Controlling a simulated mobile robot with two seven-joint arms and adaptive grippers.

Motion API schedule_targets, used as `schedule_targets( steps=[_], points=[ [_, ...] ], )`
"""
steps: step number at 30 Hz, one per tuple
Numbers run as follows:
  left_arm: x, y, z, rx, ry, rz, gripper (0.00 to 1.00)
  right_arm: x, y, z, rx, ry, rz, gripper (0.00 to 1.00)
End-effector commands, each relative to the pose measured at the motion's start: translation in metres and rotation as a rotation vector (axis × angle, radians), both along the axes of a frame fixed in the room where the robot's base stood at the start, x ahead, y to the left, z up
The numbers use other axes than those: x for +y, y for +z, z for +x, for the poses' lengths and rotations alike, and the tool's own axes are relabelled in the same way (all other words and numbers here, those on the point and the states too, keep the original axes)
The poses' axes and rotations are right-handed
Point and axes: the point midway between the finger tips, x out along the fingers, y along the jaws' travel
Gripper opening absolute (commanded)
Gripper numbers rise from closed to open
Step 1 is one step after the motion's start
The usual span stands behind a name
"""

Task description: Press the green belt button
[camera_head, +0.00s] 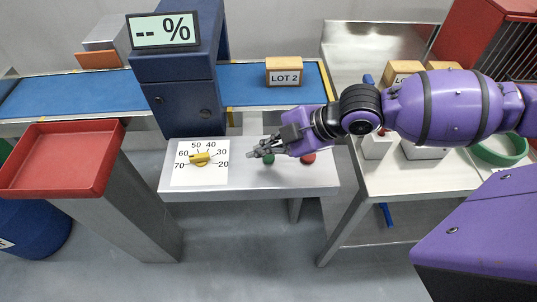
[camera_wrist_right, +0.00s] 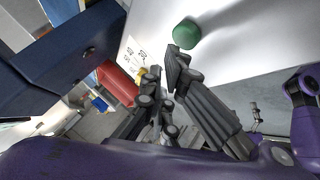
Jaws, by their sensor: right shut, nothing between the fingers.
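The green button (camera_head: 269,160) sits on the grey metal panel table (camera_head: 250,185), partly hidden by my right gripper. In the wrist view the green button (camera_wrist_right: 187,33) is a rounded dome just beyond the fingertips. My right gripper (camera_head: 261,152) reaches in from the right, over the panel and close to the green button. It is shut and empty; the fingers also show in the wrist view (camera_wrist_right: 164,68). I cannot tell whether the fingers touch the button. My left gripper is not in view.
A red button (camera_head: 309,158) lies right of the green one, below my right wrist. A dial (camera_head: 201,158) with a yellow pointer is at the left. The blue belt (camera_head: 247,84) carries a LOT 2 box (camera_head: 284,71) behind. A red tray (camera_head: 64,158) stands at left.

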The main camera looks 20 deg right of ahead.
Motion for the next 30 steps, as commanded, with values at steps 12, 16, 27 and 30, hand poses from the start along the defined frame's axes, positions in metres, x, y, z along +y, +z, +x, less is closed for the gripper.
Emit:
schedule_targets(
  steps=[12,16,27,30],
  points=[
    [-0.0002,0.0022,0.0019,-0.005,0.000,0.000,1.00,0.0001,-0.0002,0.0000,0.000,0.000,0.000,0.00],
    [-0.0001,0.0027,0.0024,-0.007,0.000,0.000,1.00,0.0000,-0.0032,0.0000,0.001,-0.001,0.000,0.00],
    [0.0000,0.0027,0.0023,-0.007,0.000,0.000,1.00,0.0001,-0.0085,0.0000,0.000,0.001,0.001,0.00],
    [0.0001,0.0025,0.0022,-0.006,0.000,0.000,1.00,0.0001,-0.0086,0.0000,0.000,0.000,0.000,0.00]
  ],
)
